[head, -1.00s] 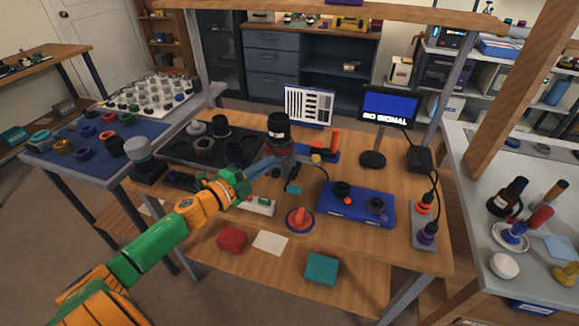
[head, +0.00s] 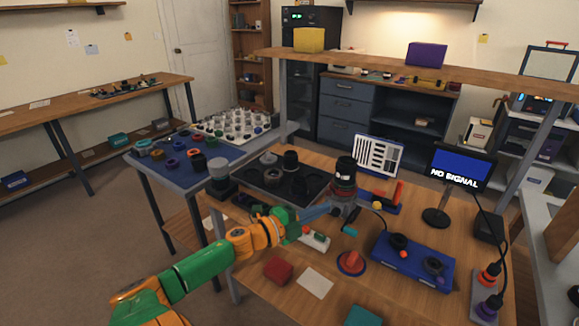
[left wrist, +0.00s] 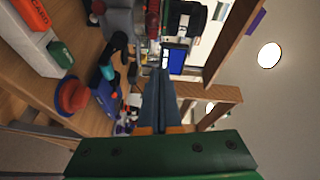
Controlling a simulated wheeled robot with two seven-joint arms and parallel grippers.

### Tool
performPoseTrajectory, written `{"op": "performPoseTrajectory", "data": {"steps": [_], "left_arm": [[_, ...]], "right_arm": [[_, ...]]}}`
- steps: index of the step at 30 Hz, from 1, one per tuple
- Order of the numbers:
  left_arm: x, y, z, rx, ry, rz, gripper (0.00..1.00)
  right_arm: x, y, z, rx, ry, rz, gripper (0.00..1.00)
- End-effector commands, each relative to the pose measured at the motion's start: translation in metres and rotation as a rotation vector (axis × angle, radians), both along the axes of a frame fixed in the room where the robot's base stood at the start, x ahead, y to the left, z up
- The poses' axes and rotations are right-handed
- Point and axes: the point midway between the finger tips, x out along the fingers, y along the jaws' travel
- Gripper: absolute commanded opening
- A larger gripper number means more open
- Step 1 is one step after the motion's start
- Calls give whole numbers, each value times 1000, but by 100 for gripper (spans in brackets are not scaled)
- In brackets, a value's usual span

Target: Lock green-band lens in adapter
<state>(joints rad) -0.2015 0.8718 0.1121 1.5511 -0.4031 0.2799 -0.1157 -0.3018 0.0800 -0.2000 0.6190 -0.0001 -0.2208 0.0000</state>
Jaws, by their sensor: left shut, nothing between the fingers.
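A black lens (head: 345,171) with a reddish band stands upright on a grey mount (head: 343,205) on the wooden table. No green band can be made out on it. My left gripper (head: 326,209) is shut and empty, its blue-grey fingers reaching in from the left, close beside the mount. I cannot tell whether they touch it. In the left wrist view the shut fingers (left wrist: 160,100) point away from the camera. Another black lens (head: 291,162) stands on the dark tray (head: 262,180), its band not readable. My right gripper is out of view.
A red knob on a blue base (head: 351,263), a blue box (head: 412,263) and a monitor (head: 461,167) stand right of the mount. A red block (head: 278,270) and a white sheet (head: 315,282) lie at the front. A blue mat (head: 200,150) holds several rings.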

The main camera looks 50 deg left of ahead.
Motion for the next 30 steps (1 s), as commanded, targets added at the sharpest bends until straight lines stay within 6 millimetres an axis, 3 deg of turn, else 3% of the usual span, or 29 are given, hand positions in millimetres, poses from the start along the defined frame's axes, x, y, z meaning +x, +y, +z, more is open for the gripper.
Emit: {"op": "performPoseTrajectory", "data": {"steps": [6, 12, 30], "left_arm": [[-39, 22, -1, 1, 5, 1, 0], [-65, 38, 2, 1, 2, 0, 0], [-73, 43, 1, -4, 4, 7, 0]], "right_arm": [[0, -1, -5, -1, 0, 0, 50], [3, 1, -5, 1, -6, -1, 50], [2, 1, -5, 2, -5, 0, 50]]}}
